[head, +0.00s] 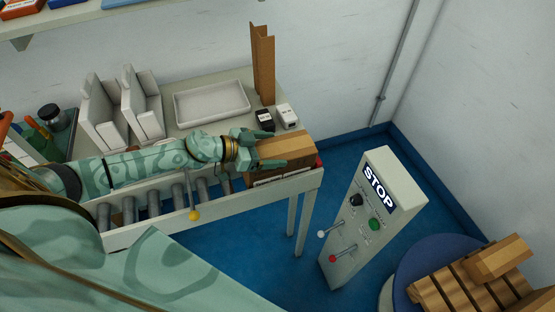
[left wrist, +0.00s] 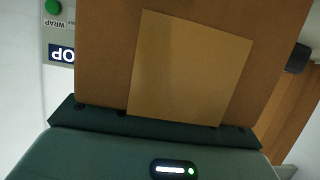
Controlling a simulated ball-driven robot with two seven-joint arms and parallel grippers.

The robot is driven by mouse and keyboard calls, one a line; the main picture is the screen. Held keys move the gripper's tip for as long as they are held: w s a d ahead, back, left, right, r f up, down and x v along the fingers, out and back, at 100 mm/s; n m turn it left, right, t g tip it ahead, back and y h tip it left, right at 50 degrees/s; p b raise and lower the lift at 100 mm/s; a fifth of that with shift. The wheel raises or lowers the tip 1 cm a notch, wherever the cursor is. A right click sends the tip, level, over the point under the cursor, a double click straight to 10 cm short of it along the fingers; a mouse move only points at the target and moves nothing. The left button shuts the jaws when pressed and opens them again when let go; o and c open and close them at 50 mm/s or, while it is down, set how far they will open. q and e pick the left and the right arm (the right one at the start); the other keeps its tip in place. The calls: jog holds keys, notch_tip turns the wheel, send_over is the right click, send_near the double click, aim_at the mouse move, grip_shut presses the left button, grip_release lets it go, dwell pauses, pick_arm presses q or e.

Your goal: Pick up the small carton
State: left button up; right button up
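A small brown carton (head: 298,146) sits at the right end of the roller conveyor, with a paler tape strip along its top. My left gripper (head: 277,148) reaches it from the left, with its fingers spread apart over the carton. Whether they touch its sides is not clear. In the left wrist view the carton (left wrist: 108,50) fills most of the picture close in front of the palm, with a paler rectangle on its face. My right gripper is not in view.
A black item (head: 264,119) and a white box (head: 287,116) stand just behind the carton. A tall brown angled piece (head: 263,65) and a white tray (head: 212,103) are farther back. A STOP control post (head: 370,215) stands right; a pallet (head: 455,292) holds another carton (head: 498,258).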

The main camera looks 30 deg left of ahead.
pick_arm(q)
jog(key=c, duration=0.4)
jog(key=shift+r, duration=0.1)
